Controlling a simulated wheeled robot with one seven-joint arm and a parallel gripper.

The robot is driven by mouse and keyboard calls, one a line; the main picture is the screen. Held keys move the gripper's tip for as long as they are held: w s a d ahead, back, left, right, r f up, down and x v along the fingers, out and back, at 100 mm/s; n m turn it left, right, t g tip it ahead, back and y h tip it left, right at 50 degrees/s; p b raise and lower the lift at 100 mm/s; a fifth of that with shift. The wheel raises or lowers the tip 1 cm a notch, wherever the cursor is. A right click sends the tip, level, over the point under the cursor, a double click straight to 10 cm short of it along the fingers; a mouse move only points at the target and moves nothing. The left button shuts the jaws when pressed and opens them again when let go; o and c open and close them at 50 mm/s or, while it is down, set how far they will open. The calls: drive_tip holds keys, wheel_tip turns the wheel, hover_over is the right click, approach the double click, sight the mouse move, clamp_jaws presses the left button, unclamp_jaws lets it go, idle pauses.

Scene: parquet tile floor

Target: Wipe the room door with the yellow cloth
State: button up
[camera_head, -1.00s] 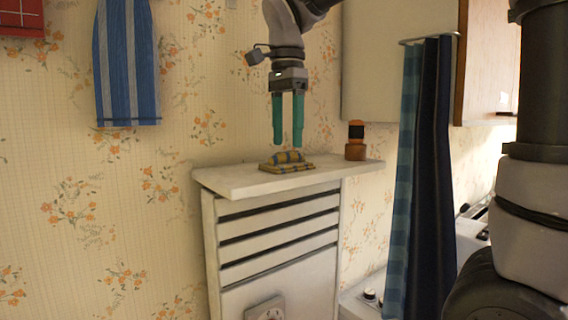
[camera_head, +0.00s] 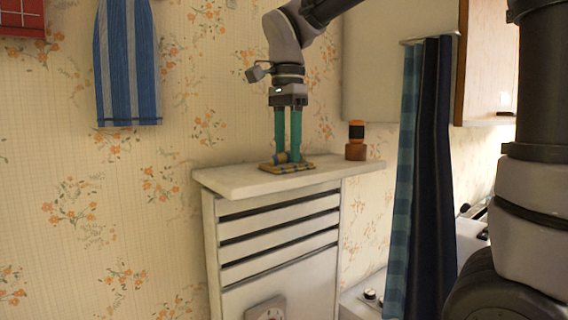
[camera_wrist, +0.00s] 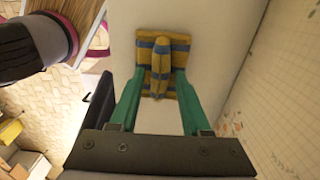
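The yellow cloth (camera_head: 284,163) with blue stripes lies on the white shelf top (camera_head: 235,179) above a slatted white unit. It also shows in the wrist view (camera_wrist: 163,48), a flat folded square with a raised roll along its middle. My gripper (camera_head: 287,155) points straight down with its green fingertips at the cloth. In the wrist view the fingers (camera_wrist: 163,80) stand apart on either side of the raised roll, with a gap showing. Whether the fingertips touch the cloth I cannot tell. No room door can be made out in these views.
A small orange-and-black item (camera_head: 356,141) stands on the shelf to the right of the cloth. A blue curtain (camera_head: 425,180) hangs further right, near a wooden cupboard door (camera_head: 485,60). A striped blue cloth (camera_head: 127,65) hangs on the wall at left.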

clamp_jaws()
drive_tip(key=shift+r, duration=3.55)
